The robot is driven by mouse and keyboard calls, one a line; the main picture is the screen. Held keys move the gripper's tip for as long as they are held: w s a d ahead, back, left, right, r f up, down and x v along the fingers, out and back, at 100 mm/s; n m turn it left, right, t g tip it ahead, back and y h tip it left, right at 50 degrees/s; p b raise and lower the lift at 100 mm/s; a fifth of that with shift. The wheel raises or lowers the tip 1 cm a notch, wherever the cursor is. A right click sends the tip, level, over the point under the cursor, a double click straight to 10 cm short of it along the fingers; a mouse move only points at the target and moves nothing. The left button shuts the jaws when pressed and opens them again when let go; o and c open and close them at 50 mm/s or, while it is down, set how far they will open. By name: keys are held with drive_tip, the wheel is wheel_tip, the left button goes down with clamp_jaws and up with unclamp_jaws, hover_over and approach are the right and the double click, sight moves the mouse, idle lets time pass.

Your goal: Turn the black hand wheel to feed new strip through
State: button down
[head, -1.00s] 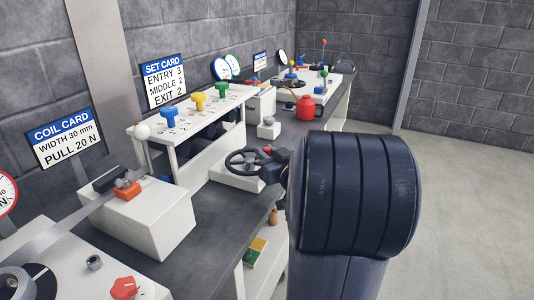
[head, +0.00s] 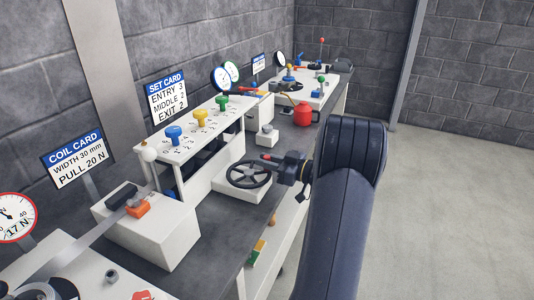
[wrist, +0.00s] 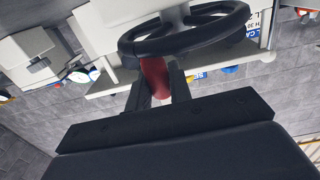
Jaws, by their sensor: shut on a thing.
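The black hand wheel (head: 248,174) lies flat on a white block at the front edge of the bench in the head view. Its thick black rim also shows in the wrist view (wrist: 200,38). A red handle (wrist: 157,78) stands at the rim, between my two fingers in the wrist view. My gripper (wrist: 160,88) is shut on this handle. In the head view my gripper (head: 283,162) reaches the right side of the wheel, where a bit of red shows. The grey strip (head: 92,234) runs up to an orange clamp (head: 138,206) on a white box.
Blue (head: 173,132), yellow (head: 200,118) and green (head: 222,103) knobs top the white rack behind the wheel. A dial (head: 14,216) reads 17 N. The coil card (head: 80,158) says pull 20 N. Open floor lies right.

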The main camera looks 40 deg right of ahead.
drive_tip(key=n+g+y, duration=0.1)
drive_tip(key=w+n+g+y+p, duration=0.1)
drive_tip(key=y, duration=0.1)
drive_tip(key=n+g+y+p, duration=0.1)
drive_tip(key=shift+w+d+r+n+g, duration=0.1)
drive_tip(key=shift+w+d+n+g, duration=0.2)
drive_tip(key=shift+w, duration=0.1)
drive_tip(key=shift+w+n+g+y+p, duration=0.4)
drive_tip(key=shift+n+g+y, duration=0.45)
drive_tip(key=shift+g, duration=0.25)
drive_tip(key=shift+w+n+g+y+p, duration=0.4)
drive_tip(key=shift+n+g+y, duration=0.45)
drive_tip(key=shift+g, duration=0.25)
drive_tip(key=shift+a, duration=0.1)
drive_tip(key=c, duration=1.3)
unclamp_jaws()
drive_tip(key=shift+c, duration=0.2)
